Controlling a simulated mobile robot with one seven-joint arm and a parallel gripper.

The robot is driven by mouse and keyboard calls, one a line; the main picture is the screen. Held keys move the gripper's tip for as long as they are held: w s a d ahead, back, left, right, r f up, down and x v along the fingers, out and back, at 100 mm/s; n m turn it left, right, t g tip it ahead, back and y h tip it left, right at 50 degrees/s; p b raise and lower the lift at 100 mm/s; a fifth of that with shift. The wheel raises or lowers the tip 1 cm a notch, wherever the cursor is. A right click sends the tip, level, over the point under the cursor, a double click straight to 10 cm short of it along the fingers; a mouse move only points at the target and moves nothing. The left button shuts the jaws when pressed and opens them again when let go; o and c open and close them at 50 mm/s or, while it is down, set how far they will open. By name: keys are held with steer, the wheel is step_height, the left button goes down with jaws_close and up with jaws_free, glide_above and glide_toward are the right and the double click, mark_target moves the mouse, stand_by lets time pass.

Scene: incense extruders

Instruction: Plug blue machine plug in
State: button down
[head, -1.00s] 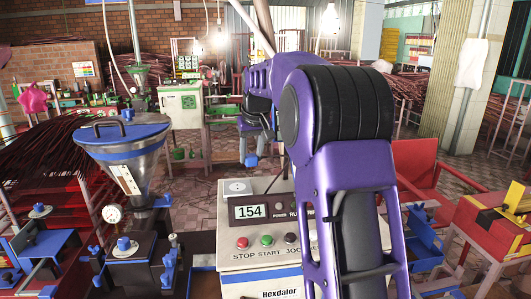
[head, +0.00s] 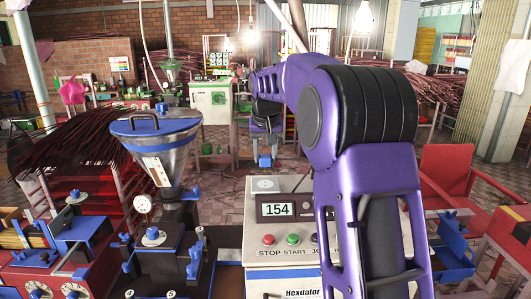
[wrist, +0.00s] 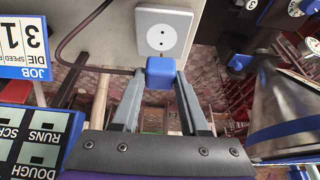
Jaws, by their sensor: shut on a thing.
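The blue plug (wrist: 160,73) is held between the two grey fingertips of my gripper (wrist: 161,80) in the wrist view. A small brass-coloured bit shows at its end facing the socket. The white socket plate (wrist: 163,33) with its round face lies just beyond; its holes are uncovered and the plug looks apart from it. A brown cable (wrist: 82,62) runs from the plug's left side. In the head view my gripper (head: 265,156) is small and far, above and behind the socket plate (head: 265,184) on top of the grey control box (head: 290,222).
A metal funnel (head: 165,160) with a blue rim stands left of the box; its side also fills the right of the wrist view. Blue-handled clamps (head: 160,240) stand below it. A JOB sign (wrist: 22,42) is at the wrist view's left. A red chair (head: 447,185) is at right.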

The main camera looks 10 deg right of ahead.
mark_target(265, 185)
steer(key=shift+f+b, duration=1.3)
steer(key=shift+f, duration=1.2)
steer(key=shift+f, duration=0.6)
stand_by(0.8)
steer(key=shift+c, duration=1.7)
jaws_free()
steer(key=shift+r, duration=0.1)
steer(key=p+v, duration=0.1)
steer(key=v, duration=1.6)
steer(key=shift+p, duration=0.35)
steer(key=shift+s+r, duration=0.1)
